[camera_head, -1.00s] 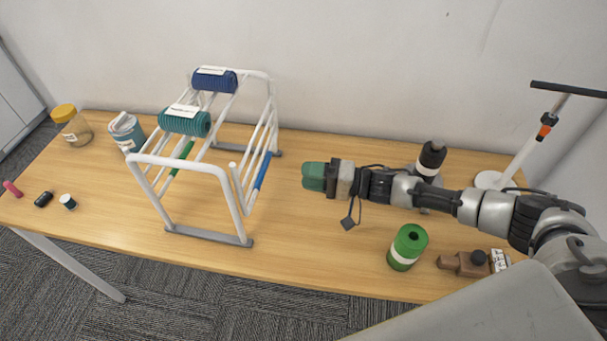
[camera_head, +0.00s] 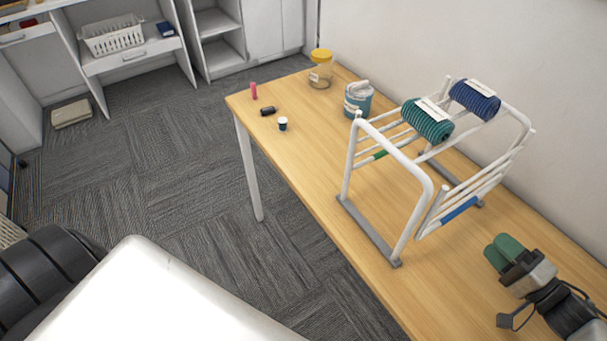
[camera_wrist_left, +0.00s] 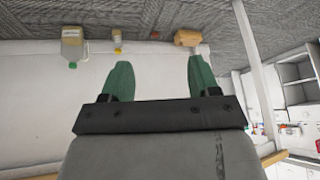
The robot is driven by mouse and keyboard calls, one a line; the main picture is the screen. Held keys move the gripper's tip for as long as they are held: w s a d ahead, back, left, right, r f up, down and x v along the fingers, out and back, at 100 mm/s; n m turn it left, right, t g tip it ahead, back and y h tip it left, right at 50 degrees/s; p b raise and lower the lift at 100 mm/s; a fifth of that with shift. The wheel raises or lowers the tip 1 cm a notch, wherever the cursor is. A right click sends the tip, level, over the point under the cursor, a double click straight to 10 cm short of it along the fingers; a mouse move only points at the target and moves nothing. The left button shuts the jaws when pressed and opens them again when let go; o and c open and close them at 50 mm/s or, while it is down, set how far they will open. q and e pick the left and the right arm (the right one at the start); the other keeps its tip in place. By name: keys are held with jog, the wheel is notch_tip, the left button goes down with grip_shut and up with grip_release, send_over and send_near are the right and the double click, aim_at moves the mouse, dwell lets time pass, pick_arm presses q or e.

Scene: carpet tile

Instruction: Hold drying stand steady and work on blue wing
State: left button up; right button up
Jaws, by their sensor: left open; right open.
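The white drying stand (camera_head: 426,184) stands upright on the wooden table on grey feet. Its blue wing (camera_head: 459,208), with a blue sleeve on a bar, is on the right side. A green sleeve (camera_head: 380,154) marks the other side. A teal roll (camera_head: 427,121) and a navy roll (camera_head: 475,100) rest on top. My right gripper (camera_head: 503,249), with green fingers, is right of the stand, apart from it, and open. My left gripper (camera_wrist_left: 160,64) is open and empty in the left wrist view. The stand does not show there.
Carpet (camera_head: 180,190) lies left of the table. A white basket (camera_head: 112,38) sits on shelving.

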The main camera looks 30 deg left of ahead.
pick_arm(q)
jog(key=w+a+r+t+h, duration=0.15)
jog(key=w+r+t, duration=0.35)
jog(key=w+r, duration=0.7)
jog(key=m+t+h, duration=0.2)
jog(key=m+h, duration=0.5)
jog(key=h, duration=0.4)
send_near(347, 163)
jog(key=f, duration=0.1)
jog(key=shift+y, duration=0.25)
jog(key=x, duration=1)
jog(key=shift+w, duration=0.5)
grip_shut()
